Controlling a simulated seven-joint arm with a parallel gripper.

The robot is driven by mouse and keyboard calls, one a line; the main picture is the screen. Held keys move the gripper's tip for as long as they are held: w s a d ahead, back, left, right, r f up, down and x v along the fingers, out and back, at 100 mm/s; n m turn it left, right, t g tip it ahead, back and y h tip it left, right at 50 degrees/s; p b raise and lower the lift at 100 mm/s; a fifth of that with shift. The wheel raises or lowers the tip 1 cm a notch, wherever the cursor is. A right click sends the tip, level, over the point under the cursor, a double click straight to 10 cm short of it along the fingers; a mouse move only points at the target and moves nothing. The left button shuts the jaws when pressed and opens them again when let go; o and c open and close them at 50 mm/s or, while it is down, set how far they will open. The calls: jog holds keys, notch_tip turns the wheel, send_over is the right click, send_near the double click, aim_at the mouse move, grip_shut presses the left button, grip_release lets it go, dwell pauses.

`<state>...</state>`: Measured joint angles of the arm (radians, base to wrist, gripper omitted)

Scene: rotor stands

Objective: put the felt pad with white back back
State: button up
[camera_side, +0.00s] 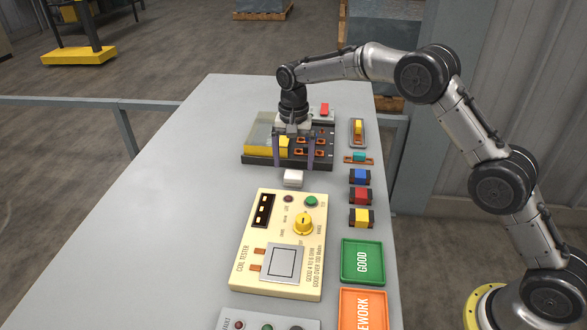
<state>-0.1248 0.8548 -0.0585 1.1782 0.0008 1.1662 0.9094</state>
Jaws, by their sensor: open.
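A small white-topped block (293,178), which looks like the felt pad with the white back, lies on the grey table between the dark stand and the cream coil tester. My gripper (293,163) points down over the front part of the dark stand (260,160), behind the white-topped block in this view. Its two fingers are apart, and I see nothing held between them. The stand has a yellow block (283,146) at its middle and several orange-marked slots at its right. My gripper hides part of the stand.
The cream coil tester (250,225) stands in front. Blue (359,176), red (360,196) and yellow (361,217) blocks line the right edge, above the green GOOD tray (362,262) and orange REWORK tray (363,312). A red piece (325,110) lies behind the stand. The table's left side is clear.

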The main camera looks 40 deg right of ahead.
aim_at(293, 174)
notch_tip(293, 174, up, 8)
jog(key=s+d+r+n+t, duration=0.1)
jog(key=s+d+r+n, duration=0.1)
jog(key=s+r, duration=0.6)
jog(key=s+d+r+n+t, duration=0.25)
jog(key=s+r, duration=0.25)
jog(key=s, duration=0.5)
jog(key=s+d+f+n+t, duration=0.1)
jog(key=s+f+n, duration=0.1)
jog(key=s, duration=0.9)
jog(key=s+d+f+n+t, duration=0.1)
jog(key=s+f, duration=0.3)
jog(key=s, duration=0.7)
jog(key=shift+d+n, duration=0.3)
jog(key=shift+n, duration=0.45)
